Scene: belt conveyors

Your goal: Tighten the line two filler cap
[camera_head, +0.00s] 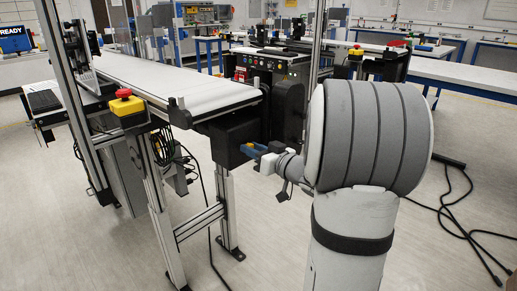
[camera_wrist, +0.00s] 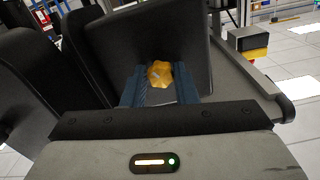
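A yellow-orange lobed cap (camera_wrist: 160,74) sits against the flat face of a black housing (camera_wrist: 196,40) in the wrist view. My gripper (camera_wrist: 160,82) has one blue finger on each side of the cap, and both fingertips appear to touch it. In the head view my gripper (camera_head: 254,150) reaches left from my grey arm to the side of the black housing (camera_head: 236,136) under the conveyor end. The cap cannot be made out there. No label marks this as line two.
The conveyor belt (camera_head: 180,84) runs above the housing. A red emergency-stop button on a yellow box (camera_head: 127,106) is at its left side. Metal frame legs (camera_head: 225,205) stand below. Black cables (camera_head: 455,205) lie on the floor at right.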

